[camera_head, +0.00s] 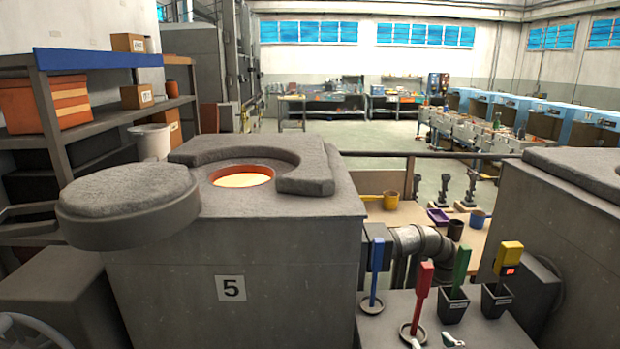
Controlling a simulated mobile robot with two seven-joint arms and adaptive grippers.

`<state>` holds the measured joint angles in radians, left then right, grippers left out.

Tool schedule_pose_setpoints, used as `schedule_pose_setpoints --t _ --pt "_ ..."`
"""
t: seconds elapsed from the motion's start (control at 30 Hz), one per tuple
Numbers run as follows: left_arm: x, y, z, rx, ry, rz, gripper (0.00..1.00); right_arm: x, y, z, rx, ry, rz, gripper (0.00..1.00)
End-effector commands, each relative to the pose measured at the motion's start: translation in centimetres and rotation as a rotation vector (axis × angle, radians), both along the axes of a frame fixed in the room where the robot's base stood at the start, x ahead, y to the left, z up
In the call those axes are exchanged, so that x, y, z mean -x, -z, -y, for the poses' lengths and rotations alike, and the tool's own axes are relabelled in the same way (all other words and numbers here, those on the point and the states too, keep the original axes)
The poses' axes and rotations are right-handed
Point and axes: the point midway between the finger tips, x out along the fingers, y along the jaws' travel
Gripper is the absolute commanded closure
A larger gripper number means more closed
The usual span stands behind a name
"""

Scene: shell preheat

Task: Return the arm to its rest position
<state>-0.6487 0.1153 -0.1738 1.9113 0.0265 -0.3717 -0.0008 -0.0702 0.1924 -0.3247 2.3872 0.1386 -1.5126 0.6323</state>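A small pale piece at the bottom edge, right of the red-handled tool, may be the tip of my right gripper (452,340); too little shows to tell whether it is open or shut. My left gripper is not in view. No arm links show clearly. The grey furnace (290,275) marked 5 stands in front, with a round opening (243,177) glowing orange in its top. Its thick round lid (128,205) is swung out to the left, clear of the opening.
A stand at lower right holds upright blue (377,250), red (423,285), green (462,265) and yellow (510,255) handled tools. A second grey furnace (570,215) is at right. Shelves (85,150) with boxes stand at left. A white handwheel (30,330) is at lower left.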

Motion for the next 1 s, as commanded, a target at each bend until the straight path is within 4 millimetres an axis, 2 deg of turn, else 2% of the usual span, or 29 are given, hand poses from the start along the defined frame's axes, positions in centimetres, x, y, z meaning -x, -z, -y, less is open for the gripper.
schedule_pose_setpoints --t 0.03,0.1,0.3,0.6,0.7,1.0 --pt "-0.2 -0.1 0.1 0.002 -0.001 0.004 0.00 1.4 1.6 1.0 0.043 0.003 -0.040 0.65" --pt "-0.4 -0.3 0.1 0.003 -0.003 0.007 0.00 3.3 3.7 2.4 0.119 -0.001 -0.097 0.65" --pt "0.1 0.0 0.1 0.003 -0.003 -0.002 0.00 10.1 9.3 7.1 0.353 -0.033 -0.291 0.65" --pt "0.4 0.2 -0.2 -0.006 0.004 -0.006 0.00 19.4 13.9 12.4 0.621 -0.121 -0.551 0.65" --pt "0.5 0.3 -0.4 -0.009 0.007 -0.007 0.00 17.7 16.1 10.2 0.547 -0.152 -0.493 0.65" --pt "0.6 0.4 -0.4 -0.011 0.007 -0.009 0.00 16.4 23.2 4.1 0.306 -0.226 -0.360 0.65"
